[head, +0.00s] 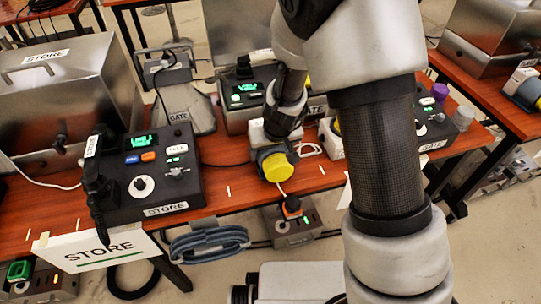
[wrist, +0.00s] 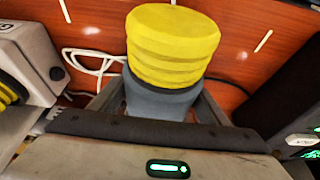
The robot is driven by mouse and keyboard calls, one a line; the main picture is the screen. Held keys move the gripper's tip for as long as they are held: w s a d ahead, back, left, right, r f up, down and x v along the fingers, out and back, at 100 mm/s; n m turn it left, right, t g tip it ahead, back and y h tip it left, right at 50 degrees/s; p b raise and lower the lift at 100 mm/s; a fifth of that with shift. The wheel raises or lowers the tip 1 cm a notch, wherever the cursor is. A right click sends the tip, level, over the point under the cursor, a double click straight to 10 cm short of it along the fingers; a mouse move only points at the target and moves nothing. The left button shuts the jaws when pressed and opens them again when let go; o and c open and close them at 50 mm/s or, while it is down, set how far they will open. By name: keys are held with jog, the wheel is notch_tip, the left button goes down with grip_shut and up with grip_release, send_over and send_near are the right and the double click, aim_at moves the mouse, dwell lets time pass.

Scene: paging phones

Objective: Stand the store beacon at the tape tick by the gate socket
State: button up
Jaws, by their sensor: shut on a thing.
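My gripper (head: 273,148) is shut on a beacon with a ribbed yellow top (head: 278,168) and a dark grey body. In the wrist view the beacon (wrist: 172,45) sits between the fingers of my gripper (wrist: 160,108), yellow end outward. It is over the front part of the red-brown table, between two white tape ticks, one on the left (head: 228,192) and one on the right (head: 322,170). I cannot tell whether it touches the table. A pale box (wrist: 28,52), probably the gate socket, is beside it in the wrist view, with a yellow ribbed part near it.
The black STORE phone (head: 150,175) stands to the left, with a handset on its side. The GATE phone (head: 432,130) is right, partly behind my arm. A white cable (wrist: 85,62) lies near the beacon. A hanging STORE sign (head: 98,255) marks the front edge.

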jog(key=shift+w+f, duration=0.1)
jog(key=shift+f, duration=0.15)
jog(key=shift+f, duration=0.15)
jog(key=o, duration=1.9)
